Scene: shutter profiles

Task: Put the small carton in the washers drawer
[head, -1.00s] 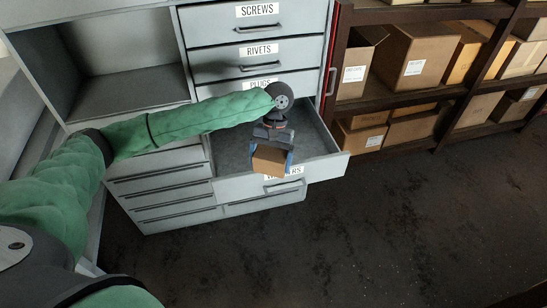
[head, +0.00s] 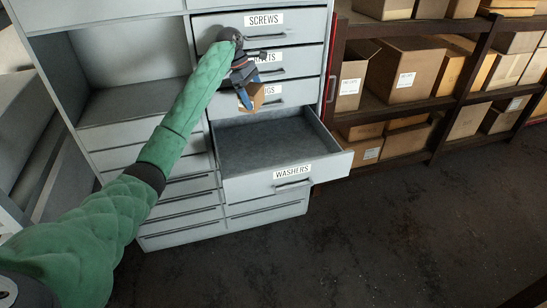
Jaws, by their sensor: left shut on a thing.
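The washers drawer (head: 262,186) is pulled open, and its label (head: 292,173) is readable on its front. The inside that I can see looks empty. My left gripper (head: 251,90) is shut on the small brown carton (head: 257,98), in front of the cabinet at the height of the plugs drawer. In the picture the carton is above the back of the open drawer, and it looks tilted. The gripper covers part of it. My right gripper is not in view.
Closed drawers marked screws (head: 300,30) and rivets (head: 305,62) are above, partly behind my left arm. Dark shelves with several cardboard boxes (head: 408,72) stand to the right. The dark floor (head: 400,240) in front is clear.

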